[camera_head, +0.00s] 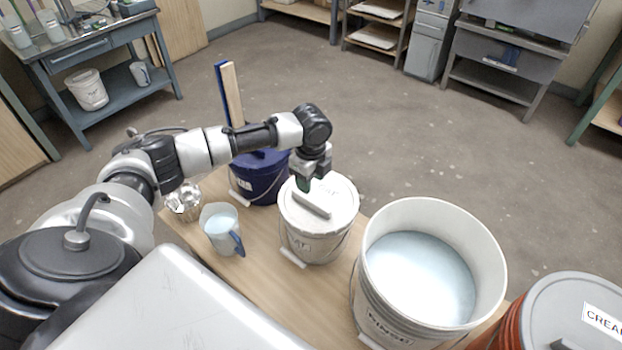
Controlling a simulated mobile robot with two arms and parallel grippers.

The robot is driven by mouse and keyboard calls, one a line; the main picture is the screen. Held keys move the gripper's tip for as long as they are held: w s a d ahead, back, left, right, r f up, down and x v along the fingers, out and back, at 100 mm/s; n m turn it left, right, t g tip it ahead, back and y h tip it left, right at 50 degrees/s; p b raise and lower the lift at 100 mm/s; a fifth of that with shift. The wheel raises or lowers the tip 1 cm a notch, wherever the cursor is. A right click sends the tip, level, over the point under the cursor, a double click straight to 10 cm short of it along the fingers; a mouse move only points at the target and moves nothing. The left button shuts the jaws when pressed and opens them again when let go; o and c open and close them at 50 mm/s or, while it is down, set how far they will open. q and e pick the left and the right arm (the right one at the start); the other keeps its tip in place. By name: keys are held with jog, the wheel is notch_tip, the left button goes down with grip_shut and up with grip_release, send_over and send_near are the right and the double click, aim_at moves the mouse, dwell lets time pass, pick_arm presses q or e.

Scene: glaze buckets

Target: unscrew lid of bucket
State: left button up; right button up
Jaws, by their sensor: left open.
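A white bucket (318,244) stands on the wooden table, with its white lid (335,192) on top. The lid has a raised grey bar handle (311,203) across it. My left gripper (304,186) points down just above the lid, at the far left end of the handle. Its jaws are open. The small picture does not show clearly whether the fingers touch the handle. My right gripper is not in view.
On the table (270,300), a blue bucket (262,178) stands behind left, a pitcher (222,232) and crumpled foil (183,203) at left. A large open rinse bucket (375,305) with pale liquid and an orange bucket (503,325) stand at right.

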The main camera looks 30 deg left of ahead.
aim_at(311, 200)
pick_arm(q)
jog(key=shift+f+b, duration=0.3)
jog(key=shift+f, duration=0.2)
jog(key=f+b, duration=0.2)
jog(key=shift+b, duration=0.3)
jog(key=shift+f, duration=1.2)
jog(key=shift+f+b, duration=0.4)
jog(key=shift+f, duration=0.15)
jog(key=shift+f+b, duration=0.3)
jog(key=shift+f, duration=0.55)
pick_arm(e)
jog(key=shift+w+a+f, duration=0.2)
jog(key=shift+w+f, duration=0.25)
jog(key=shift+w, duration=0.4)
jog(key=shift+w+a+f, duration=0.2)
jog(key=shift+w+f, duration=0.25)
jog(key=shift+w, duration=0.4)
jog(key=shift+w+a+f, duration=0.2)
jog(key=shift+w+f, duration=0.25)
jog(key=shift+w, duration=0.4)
pick_arm(q)
grip_shut()
